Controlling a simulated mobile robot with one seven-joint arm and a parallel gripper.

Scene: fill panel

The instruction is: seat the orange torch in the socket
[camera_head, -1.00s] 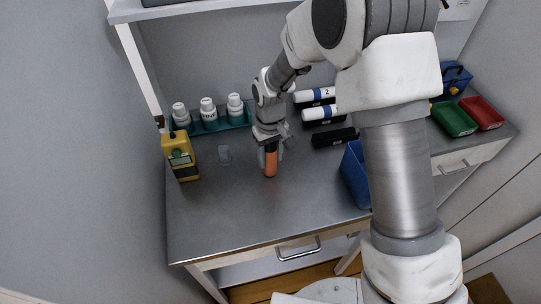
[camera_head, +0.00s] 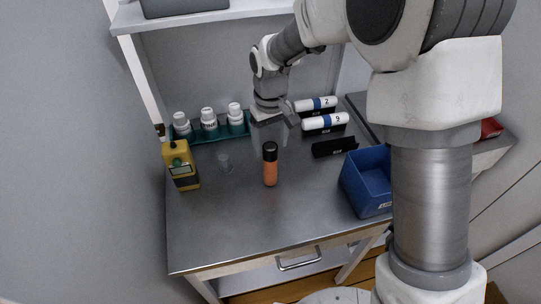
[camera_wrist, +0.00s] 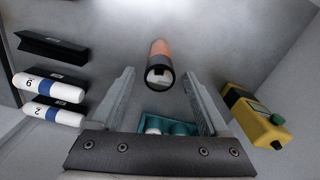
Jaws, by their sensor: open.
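The orange torch (camera_head: 270,168) with a black head stands upright on the steel table, free of my gripper. It also shows in the wrist view (camera_wrist: 159,62), its dark end facing the camera, beyond the fingertips. My gripper (camera_head: 274,120) is open and empty, above and behind the torch, apart from it. Its two fingers show in the wrist view (camera_wrist: 158,85), spread wide.
A yellow meter (camera_head: 181,166) stands at the left. A teal rack (camera_head: 222,131) with white bottles is at the back. White cylinders (camera_head: 316,104) lie on black holders, with an empty black holder (camera_head: 334,146) in front. A blue bin (camera_head: 366,182) stands right. The table's front is clear.

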